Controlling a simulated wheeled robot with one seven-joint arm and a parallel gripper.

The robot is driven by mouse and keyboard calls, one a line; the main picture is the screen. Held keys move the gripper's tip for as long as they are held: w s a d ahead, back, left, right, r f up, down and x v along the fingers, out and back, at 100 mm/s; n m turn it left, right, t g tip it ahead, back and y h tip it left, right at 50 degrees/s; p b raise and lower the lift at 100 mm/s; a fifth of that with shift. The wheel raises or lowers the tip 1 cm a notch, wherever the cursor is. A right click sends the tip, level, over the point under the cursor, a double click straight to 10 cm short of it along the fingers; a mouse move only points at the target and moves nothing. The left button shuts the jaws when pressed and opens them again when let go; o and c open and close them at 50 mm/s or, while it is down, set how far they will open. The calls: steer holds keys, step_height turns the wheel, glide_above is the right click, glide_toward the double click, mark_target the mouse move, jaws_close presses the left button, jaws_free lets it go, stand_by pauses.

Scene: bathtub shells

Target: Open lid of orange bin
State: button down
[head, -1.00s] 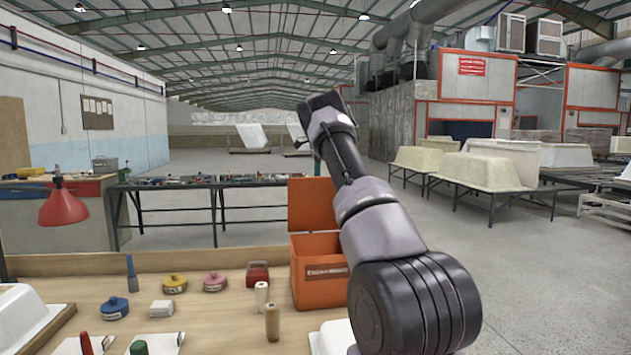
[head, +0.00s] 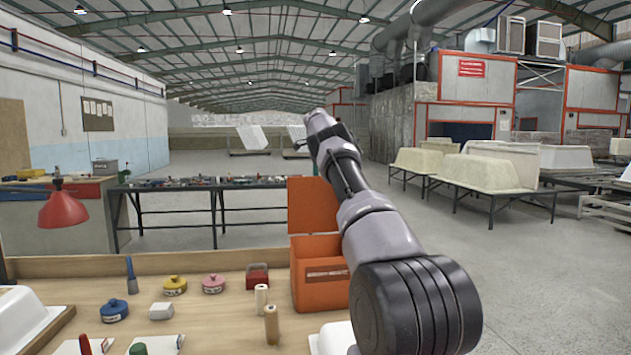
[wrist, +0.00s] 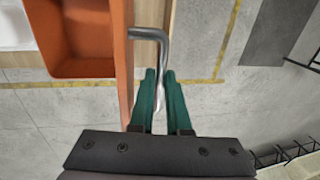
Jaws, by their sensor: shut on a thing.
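The orange bin (head: 320,290) stands on the wooden bench, left of my arm in the head view. Its orange lid (head: 312,206) stands up at the back, and the bin's top is open. In the wrist view the bin's orange wall and hollow inside (wrist: 82,45) show at upper left. A grey bent bar (wrist: 150,34) runs from the orange edge and turns down between my green fingers. My gripper (wrist: 160,78) is shut on this bar, beside the orange edge.
Beside the bin on the bench are a red box (head: 257,277), wooden rollers (head: 271,323), and yellow (head: 175,285), pink and blue round tins. A red lamp (head: 63,207) hangs at left. A long table (head: 200,185) with parts stands behind.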

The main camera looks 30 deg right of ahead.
steer(key=c, duration=0.9)
jaws_free()
steer(key=shift+r, duration=0.1)
steer(key=shift+s, duration=0.1)
